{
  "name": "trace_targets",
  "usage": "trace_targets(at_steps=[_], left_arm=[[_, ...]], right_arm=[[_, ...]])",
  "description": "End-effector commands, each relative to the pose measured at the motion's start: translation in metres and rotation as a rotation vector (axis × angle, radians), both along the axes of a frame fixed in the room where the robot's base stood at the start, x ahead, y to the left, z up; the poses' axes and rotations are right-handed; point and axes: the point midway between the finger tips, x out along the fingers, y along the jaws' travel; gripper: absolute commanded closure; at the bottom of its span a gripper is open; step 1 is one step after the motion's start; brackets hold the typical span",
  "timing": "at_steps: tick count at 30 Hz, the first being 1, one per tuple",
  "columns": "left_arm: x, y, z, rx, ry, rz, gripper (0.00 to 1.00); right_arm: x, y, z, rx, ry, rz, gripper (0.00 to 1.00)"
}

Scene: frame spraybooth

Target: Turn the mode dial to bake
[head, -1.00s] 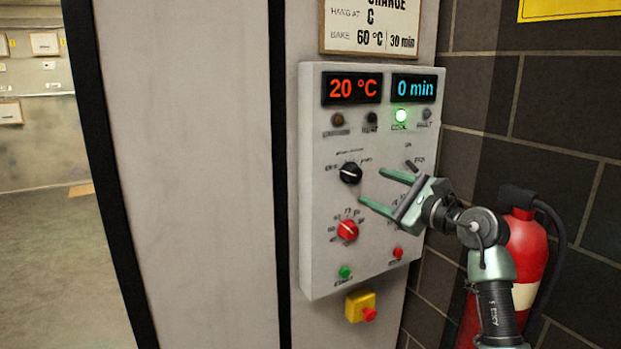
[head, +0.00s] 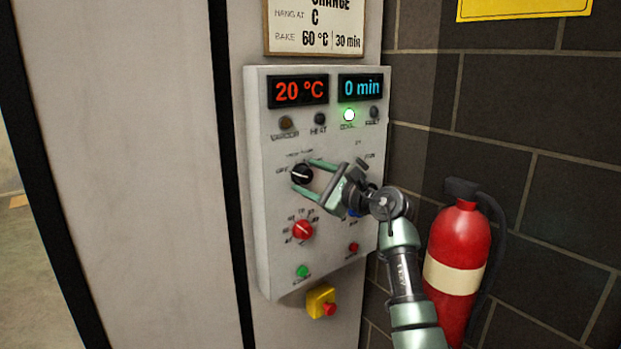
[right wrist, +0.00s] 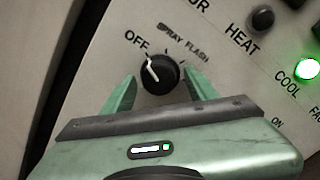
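The black mode dial (head: 301,173) is at the upper left of the light grey control panel (head: 274,254). In the right wrist view the dial (right wrist: 161,74) has a white pointer aimed up and left, near OFF; SPRAY and FLASH are printed above it, and no bake label is readable. My right gripper (head: 303,176) is open, with one finger on either side of the dial. In the right wrist view its fingertips (right wrist: 158,75) flank the knob with small visible gaps; contact cannot be told. My left gripper is not in view.
A red knob (head: 302,230), a green button (head: 303,271) and a red button (head: 353,247) sit below. A yellow box with a red button (head: 321,301) is under the panel. A red fire extinguisher (head: 458,250) stands right of my arm. Displays read 20 °C and 0 min.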

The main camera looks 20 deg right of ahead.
Motion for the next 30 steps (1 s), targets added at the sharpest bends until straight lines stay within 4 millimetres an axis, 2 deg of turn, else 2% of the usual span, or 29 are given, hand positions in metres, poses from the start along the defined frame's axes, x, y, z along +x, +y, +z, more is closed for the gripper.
trace_targets(at_steps=[1,5,6,17,23,30], left_arm=[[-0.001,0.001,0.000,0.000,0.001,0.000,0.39],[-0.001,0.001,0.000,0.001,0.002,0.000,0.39],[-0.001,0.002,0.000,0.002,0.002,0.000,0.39],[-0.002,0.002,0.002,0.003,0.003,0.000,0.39],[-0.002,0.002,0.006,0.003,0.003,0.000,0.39],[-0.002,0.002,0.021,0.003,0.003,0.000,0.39]], right_arm=[[0.000,0.000,0.000,0.000,0.000,0.000,0.58],[0.000,0.000,0.000,0.000,0.001,0.001,0.94],[0.000,0.000,0.000,0.000,0.001,0.001,1.00],[0.000,0.000,-0.002,0.056,0.025,0.000,1.00],[0.000,-0.001,-0.002,0.176,0.070,0.000,1.00],[-0.001,0.000,-0.001,0.384,0.147,0.000,1.00]])
